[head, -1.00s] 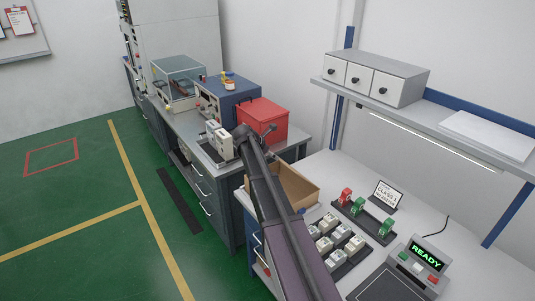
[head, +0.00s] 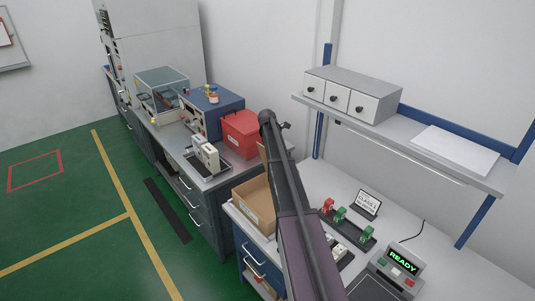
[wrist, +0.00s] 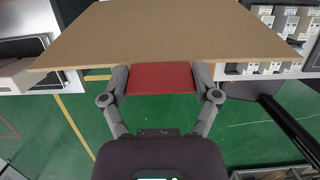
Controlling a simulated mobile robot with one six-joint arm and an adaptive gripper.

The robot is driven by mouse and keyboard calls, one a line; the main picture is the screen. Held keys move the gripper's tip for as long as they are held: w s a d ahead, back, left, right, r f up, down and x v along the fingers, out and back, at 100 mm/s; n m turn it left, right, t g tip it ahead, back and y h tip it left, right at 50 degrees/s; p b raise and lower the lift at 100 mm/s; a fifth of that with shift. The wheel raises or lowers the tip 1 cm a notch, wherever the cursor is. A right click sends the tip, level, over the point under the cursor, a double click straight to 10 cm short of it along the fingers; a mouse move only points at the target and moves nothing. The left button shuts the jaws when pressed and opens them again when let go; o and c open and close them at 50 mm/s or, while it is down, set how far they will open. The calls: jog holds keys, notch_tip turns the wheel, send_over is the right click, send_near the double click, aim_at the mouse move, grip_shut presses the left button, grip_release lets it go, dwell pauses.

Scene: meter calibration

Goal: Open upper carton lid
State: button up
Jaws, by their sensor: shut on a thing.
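The brown cardboard carton (head: 252,207) stands on the near bench in the head view, just left of my arm, which hides its right part. Its inside is partly visible from above. A thin strip of brown board shows upright beside my arm, probably the lid. In the wrist view the lid (wrist: 165,35) is a wide brown panel across the top. A red tab (wrist: 160,78) sticks out from its edge. My gripper (wrist: 162,84) is shut on this tab, one finger on each side. In the head view my arm hides the gripper.
A red box (head: 240,133) and a blue instrument (head: 211,110) stand on the bench behind. Meters, a sign (head: 368,203) and a READY console (head: 397,268) are right of my arm. A shelf with drawers (head: 350,94) hangs above the right bench.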

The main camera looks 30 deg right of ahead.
jog(key=w+d+y, duration=0.2)
jog(key=d+y, duration=0.1)
jog(key=d, duration=0.8)
jog(key=shift+w+g, duration=0.3)
jog(key=shift+g, duration=0.1)
jog(key=shift+w+d+f, duration=0.1)
jog(key=shift+w+d, duration=0.05)
jog(key=shift+d, duration=0.45)
jog(key=shift+w+d+f, duration=0.1)
jog(key=shift+d, duration=0.45)
jog(key=o, duration=1.1)
jog(key=shift+o, duration=0.2)
jog(key=shift+a, duration=0.15)
